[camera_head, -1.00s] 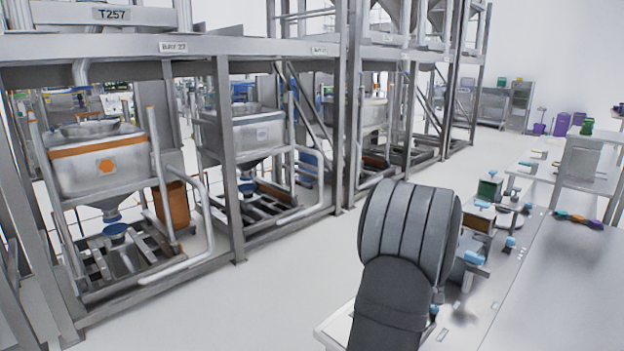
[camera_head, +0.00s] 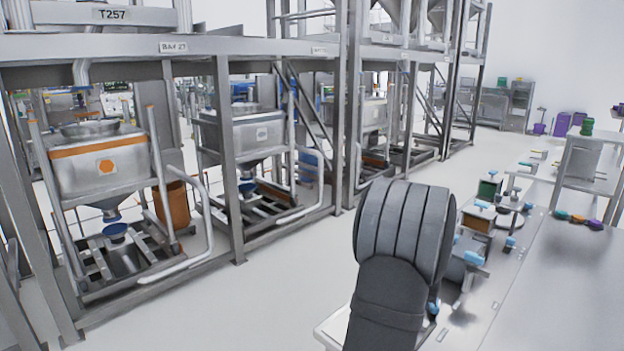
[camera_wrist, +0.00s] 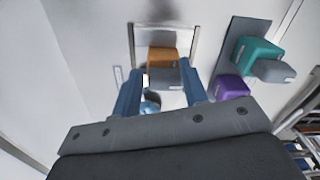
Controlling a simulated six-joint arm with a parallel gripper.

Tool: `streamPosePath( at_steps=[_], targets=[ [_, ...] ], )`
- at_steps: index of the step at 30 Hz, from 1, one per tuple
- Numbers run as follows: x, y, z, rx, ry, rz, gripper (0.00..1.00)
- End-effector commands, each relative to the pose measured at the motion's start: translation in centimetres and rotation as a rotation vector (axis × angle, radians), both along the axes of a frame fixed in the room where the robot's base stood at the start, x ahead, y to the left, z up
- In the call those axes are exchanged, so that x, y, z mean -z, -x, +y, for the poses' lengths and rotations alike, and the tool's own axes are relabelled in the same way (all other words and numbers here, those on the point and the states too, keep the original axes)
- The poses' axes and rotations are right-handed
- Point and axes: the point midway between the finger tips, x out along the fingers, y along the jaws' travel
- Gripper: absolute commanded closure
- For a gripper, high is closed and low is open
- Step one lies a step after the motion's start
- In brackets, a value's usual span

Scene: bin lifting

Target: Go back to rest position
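In the wrist view my gripper (camera_wrist: 160,78) shows two blue fingers that stand apart, with nothing seen clamped between them. A small orange and grey bin (camera_wrist: 162,60) sits beyond the fingertips, inside a metal frame, and appears apart from them. A teal bin (camera_wrist: 258,55) with a grey part and a purple bin (camera_wrist: 233,88) sit to the right on a dark strip. In the head view my dark grey arm stands in front of the workbench (camera_head: 560,285); my gripper is hidden there.
A small green bin (camera_head: 489,188) and an orange-brown bin (camera_head: 478,218) stand on the bench. Several coloured pieces (camera_head: 578,219) lie farther right. A steel frame rack (camera_head: 225,150) with large hoppers stands on the left. The floor (camera_head: 270,290) between is clear.

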Motion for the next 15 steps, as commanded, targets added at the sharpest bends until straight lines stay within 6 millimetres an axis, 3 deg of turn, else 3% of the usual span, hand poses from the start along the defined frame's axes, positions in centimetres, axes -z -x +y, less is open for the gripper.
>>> streamPosePath(
  at_steps=[15],
  targets=[
    [-0.01, -0.21, 0.29, 0.212, 0.0, 0.0, 0.6]
  ],
)
